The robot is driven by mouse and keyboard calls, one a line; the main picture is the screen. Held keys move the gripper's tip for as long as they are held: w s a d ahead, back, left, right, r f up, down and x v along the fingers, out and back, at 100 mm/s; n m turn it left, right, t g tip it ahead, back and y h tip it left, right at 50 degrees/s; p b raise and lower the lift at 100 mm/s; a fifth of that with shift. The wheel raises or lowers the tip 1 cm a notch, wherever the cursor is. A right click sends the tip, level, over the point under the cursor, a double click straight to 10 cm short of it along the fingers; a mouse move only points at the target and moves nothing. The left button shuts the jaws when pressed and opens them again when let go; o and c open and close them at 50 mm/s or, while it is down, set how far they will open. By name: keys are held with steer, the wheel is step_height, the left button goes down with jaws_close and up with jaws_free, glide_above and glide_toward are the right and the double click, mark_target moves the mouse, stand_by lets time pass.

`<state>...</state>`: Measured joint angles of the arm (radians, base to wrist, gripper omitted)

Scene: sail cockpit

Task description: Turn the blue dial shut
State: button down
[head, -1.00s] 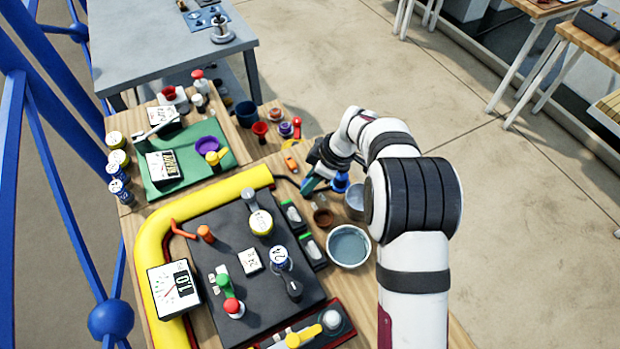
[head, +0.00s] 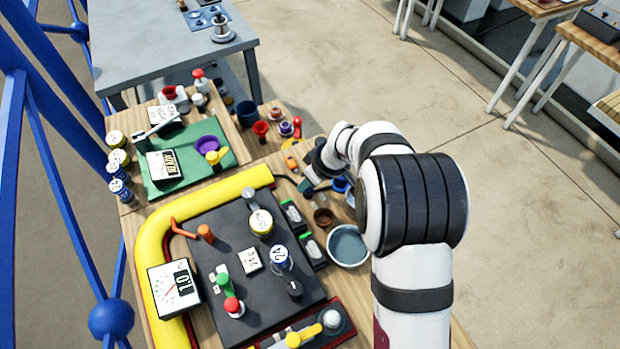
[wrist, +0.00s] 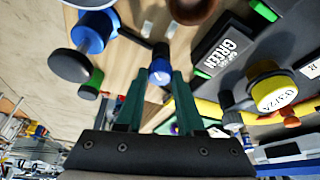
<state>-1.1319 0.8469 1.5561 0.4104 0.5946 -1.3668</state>
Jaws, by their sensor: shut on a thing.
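In the wrist view, the blue dial (wrist: 160,70) is a small blue knob with a white mark on its face. The two green fingers of my gripper (wrist: 160,78) are closed on its sides. In the head view, my gripper (head: 306,186) is low over the right part of the wooden bench, and I cannot make out the dial there. A larger blue piece with a dark round end (wrist: 92,38) stands left of the fingers in the wrist view, apart from them.
In the head view, a grey bowl (head: 348,246) and a brown cup (head: 323,217) stand close to my arm. A black panel (head: 215,290) with several knobs lies left.

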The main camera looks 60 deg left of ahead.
steer(key=m+t, duration=0.1)
steer(key=m, duration=0.3)
steer(key=shift+s+m+t, duration=0.15)
steer(key=shift+m+t, duration=0.15)
steer(key=shift+t, duration=0.1)
steer(key=shift+s+m+t, duration=0.1)
steer(key=shift+m+t, duration=0.8)
steer(key=shift+m, duration=1.5)
steer(key=c, duration=0.5)
jaws_free()
steer(key=v, duration=1.5)
steer(key=shift+s+a+r, duration=0.1)
steer(key=shift+s+r, duration=0.05)
steer(key=shift+r, duration=0.3)
